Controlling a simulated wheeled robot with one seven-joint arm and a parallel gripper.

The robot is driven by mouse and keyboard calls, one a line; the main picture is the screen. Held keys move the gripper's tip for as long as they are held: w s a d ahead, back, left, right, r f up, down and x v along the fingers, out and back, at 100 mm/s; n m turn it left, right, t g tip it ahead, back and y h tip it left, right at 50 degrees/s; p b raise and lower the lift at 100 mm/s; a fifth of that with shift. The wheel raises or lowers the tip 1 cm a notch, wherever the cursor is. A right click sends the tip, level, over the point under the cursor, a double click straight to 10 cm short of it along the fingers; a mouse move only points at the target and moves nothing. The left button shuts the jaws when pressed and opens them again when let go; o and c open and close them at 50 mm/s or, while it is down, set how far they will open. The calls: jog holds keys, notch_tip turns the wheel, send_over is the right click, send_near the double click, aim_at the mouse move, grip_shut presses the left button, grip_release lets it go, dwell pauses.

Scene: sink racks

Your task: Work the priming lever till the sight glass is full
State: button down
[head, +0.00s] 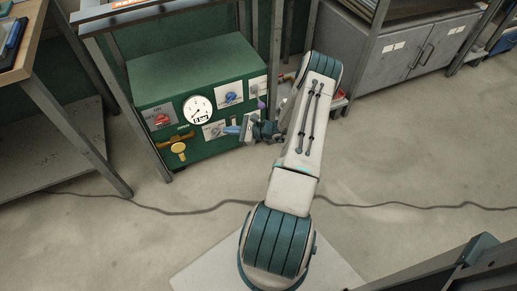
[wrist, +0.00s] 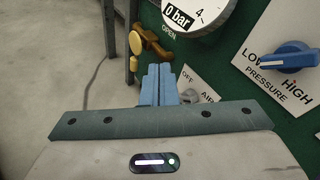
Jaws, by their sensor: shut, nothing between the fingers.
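My gripper (head: 233,130) is shut and empty in front of the lower right part of a green machine (head: 188,68). Its blue fingers (wrist: 160,84) are pressed together in the wrist view, in front of the plate marked AIR (wrist: 203,88), whose grey handle they partly hide. I cannot tell whether they touch it. A small purple knob (head: 261,103) shows at the machine's right edge, beside my arm. I cannot tell whether it belongs to the priming lever. I cannot make out a sight glass; my arm hides part of the machine's right side.
The panel bears a gauge (head: 198,110) reading 0 bar, a red switch (head: 162,119), a blue pressure knob (wrist: 290,57) and a brass valve (head: 178,148). Frame posts (head: 103,73) flank the machine. A cable (head: 180,212) crosses the open floor; grey cabinets (head: 390,50) stand right.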

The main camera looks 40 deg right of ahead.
jog(key=s+d+f+m+t+h+b, duration=0.1)
jog(key=s+d+f+m+h, duration=0.2)
jog(key=f, duration=0.5)
jog(key=s+d+f+m+t+h, duration=0.1)
jog(key=s+d+f+m+h, duration=0.2)
jog(key=f+m, duration=0.4)
jog(key=s+d+f+m+t+h+b, duration=0.1)
jog(key=s+d+f+m+t+h, duration=0.1)
jog(key=d+f+m+h, duration=0.3)
notch_tip(320, 180, down, 5)
jog(key=shift+s+d+r+h+b, duration=0.2)
jog(key=shift+s+h+b, duration=0.1)
jog(key=shift+s+h, duration=0.3)
jog(key=shift+w, duration=0.1)
jog(key=b+x, duration=0.4)
jog(key=x, duration=0.5)
jog(key=r, duration=0.3)
jog(key=shift+w+d+r, duration=0.15)
jog(key=shift+d+r, duration=0.25)
